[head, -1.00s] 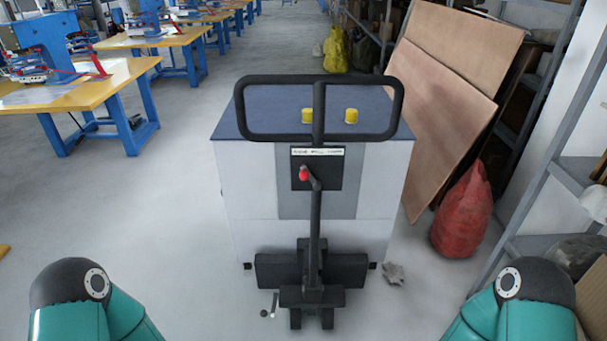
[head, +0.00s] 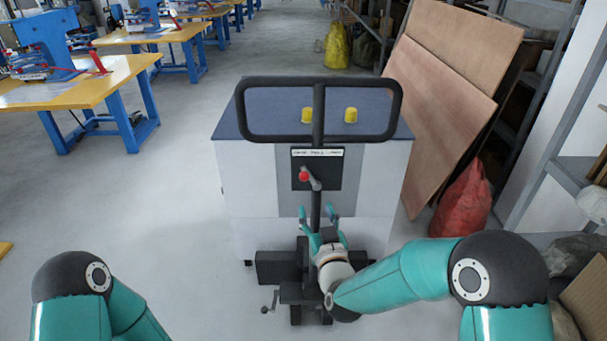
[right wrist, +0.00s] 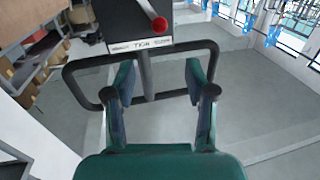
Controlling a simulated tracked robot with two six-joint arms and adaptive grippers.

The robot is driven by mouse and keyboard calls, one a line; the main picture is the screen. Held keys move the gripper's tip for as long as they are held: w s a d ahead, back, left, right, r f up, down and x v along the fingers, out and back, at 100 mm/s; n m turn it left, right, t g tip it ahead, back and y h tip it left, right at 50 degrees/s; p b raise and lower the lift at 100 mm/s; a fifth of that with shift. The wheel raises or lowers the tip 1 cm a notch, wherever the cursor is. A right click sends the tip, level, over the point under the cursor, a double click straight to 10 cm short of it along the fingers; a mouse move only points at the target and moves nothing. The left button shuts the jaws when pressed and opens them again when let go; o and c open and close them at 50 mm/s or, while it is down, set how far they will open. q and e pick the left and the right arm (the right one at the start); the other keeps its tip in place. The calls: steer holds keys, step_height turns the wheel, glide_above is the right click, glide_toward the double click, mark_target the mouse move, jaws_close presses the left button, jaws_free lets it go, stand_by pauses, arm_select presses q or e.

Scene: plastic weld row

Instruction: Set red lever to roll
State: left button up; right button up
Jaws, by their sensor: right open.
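The red lever has a round red knob (head: 304,176) on a short dark arm, in front of a dark panel (head: 325,182) with a white label strip on the pallet truck. The red knob (right wrist: 159,24) is also at the top of the right wrist view, near the label. The label's words are too small to read surely. My right gripper (head: 318,212) is open and empty, below the knob and by the black upright shaft, apart from the knob. Its spread fingers (right wrist: 160,80) frame the shaft and handle bar in the right wrist view. My left gripper is out of view.
The black loop handle (head: 246,124) rises above the lever. Behind stands a grey-white cabinet (head: 250,178) with two yellow caps (head: 351,115) on top. A red sack (head: 462,200), leaning boards (head: 440,120) and shelving stand at right. Open floor lies at left.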

mark_target(305, 179)
steer(key=w+a+p, duration=0.1)
steer(key=w, duration=0.3)
steer(key=w+p, duration=0.1)
steer(key=w, duration=0.4)
steer(key=w+a+p, duration=0.1)
steer(key=w+p, duration=0.1)
steer(key=w, duration=0.2)
steer(key=shift+w+a+f, duration=0.1)
steer(key=shift+w+a, duration=0.05)
steer(key=shift+a, duration=0.15)
steer(key=shift+w+a, duration=0.2)
steer(key=shift+w, duration=0.85)
